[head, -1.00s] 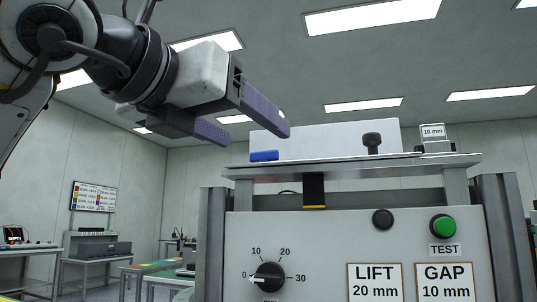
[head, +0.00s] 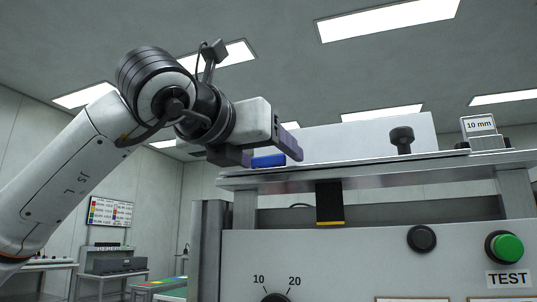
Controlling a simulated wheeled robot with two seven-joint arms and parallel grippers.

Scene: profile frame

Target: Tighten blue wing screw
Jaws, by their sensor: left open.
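A blue piece (head: 268,161), perhaps the blue wing screw, sits low on the left end of a pale upright plate (head: 350,143) above the frame's top shelf (head: 370,168). Its shape is too small to tell. My left gripper (head: 267,152) is open, with purple-grey padded fingers pointing right and down. In the picture its fingers lie around the blue piece, one to its left and one above right. I cannot tell whether they touch it. My right gripper is not in view.
A black knob (head: 402,138) stands at the plate's right, near a "10 mm" block (head: 480,127). The front panel (head: 370,258) below carries a black button (head: 422,238), a green TEST button (head: 507,248) and a dial (head: 276,297).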

